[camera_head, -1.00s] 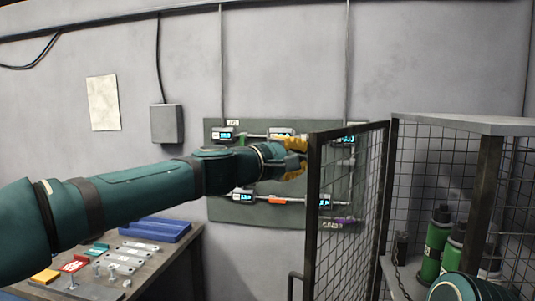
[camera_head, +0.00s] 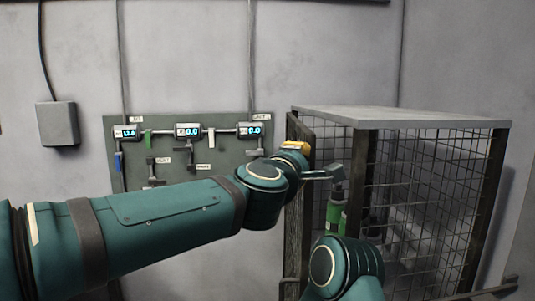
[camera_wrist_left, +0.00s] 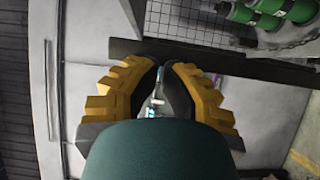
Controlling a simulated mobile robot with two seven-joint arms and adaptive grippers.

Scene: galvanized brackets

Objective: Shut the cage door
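The cage (camera_head: 435,126) stands at the right in the head view. Its mesh door (camera_head: 297,235) is seen nearly edge-on at the cage's left side. The door stands partly open, with a gap between it and the front post (camera_head: 363,190). My left gripper (camera_head: 296,147), with yellow fingers, is at the upper part of the door. In the left wrist view its fingertips (camera_wrist_left: 165,70) are together with nothing visible held, close beside a dark frame bar (camera_wrist_left: 240,66). Whether they touch it I cannot tell. A link of my right arm shows low in the head view; its gripper does not.
Green bottles (camera_head: 334,215) stand inside the cage, partly hidden; they also show in the left wrist view (camera_wrist_left: 262,14). A wall panel (camera_head: 225,155) with several digital gauges is behind my left arm. A grey box (camera_head: 57,124) hangs on the wall farther left.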

